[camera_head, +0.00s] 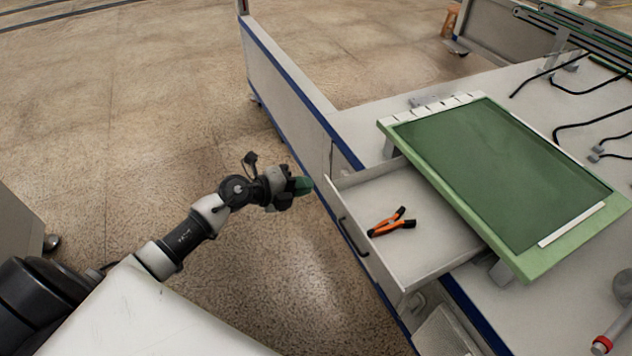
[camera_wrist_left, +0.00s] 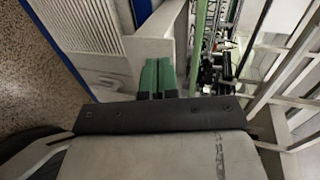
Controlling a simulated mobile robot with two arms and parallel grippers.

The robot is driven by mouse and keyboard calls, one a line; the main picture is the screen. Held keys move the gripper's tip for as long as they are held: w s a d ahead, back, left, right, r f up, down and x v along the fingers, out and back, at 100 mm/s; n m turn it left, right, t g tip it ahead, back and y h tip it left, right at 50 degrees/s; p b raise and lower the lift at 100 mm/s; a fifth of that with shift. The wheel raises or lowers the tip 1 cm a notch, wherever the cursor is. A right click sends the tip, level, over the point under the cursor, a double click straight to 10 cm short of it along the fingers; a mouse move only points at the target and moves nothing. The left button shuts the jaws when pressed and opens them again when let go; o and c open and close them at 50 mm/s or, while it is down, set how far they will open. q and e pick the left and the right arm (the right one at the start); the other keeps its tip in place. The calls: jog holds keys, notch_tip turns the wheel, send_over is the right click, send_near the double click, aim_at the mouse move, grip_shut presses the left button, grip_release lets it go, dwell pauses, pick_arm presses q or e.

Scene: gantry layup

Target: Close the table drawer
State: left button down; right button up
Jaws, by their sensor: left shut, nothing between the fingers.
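The table drawer (camera_head: 432,243) is pulled out from the white table with blue edges. It is light grey, with a dark handle (camera_head: 352,236) on its front. Orange and black pliers (camera_head: 392,222) lie inside it. My left gripper (camera_head: 303,186) is shut and empty, with green fingertips. In the head view it is just left of the drawer's far front corner, above the floor; I cannot tell whether it touches. In the left wrist view the shut green fingers (camera_wrist_left: 157,78) point at a pale surface. My right gripper is not in view.
A green framed panel (camera_head: 490,170) lies on the table (camera_head: 365,130) above the drawer. Black cables (camera_head: 575,85) and a metal rail are at the back right. A table side panel (camera_head: 290,85) stands beyond the gripper. Open floor (camera_head: 130,120) is to the left.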

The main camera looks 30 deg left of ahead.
pick_arm(q)
jog(key=shift+w+d+r, duration=0.1)
jog(key=shift+w+d, duration=0.95)
jog(key=shift+w, duration=0.25)
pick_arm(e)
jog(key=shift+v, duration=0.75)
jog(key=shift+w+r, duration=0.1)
pick_arm(q)
jog(key=w+d, duration=0.1)
jog(key=w+d+p, duration=0.1)
jog(key=w, duration=0.1)
jog(key=shift+w+d+r+p, duration=0.1)
jog(key=shift+d+r+p, duration=0.1)
jog(key=shift+p, duration=0.1)
jog(key=p, duration=0.1)
send_near(375, 166)
jog(key=x, duration=0.2)
jog(key=shift+w+d+r, duration=0.1)
jog(key=shift+w+d, duration=0.05)
jog(key=shift+w, duration=0.2)
jog(key=w+d, duration=0.4)
jog(key=w, duration=0.1)
jog(key=shift+w+d, duration=0.15)
jog(key=shift+w, duration=0.1)
jog(key=shift+w+d+b, duration=0.3)
jog(key=shift+w, duration=0.1)
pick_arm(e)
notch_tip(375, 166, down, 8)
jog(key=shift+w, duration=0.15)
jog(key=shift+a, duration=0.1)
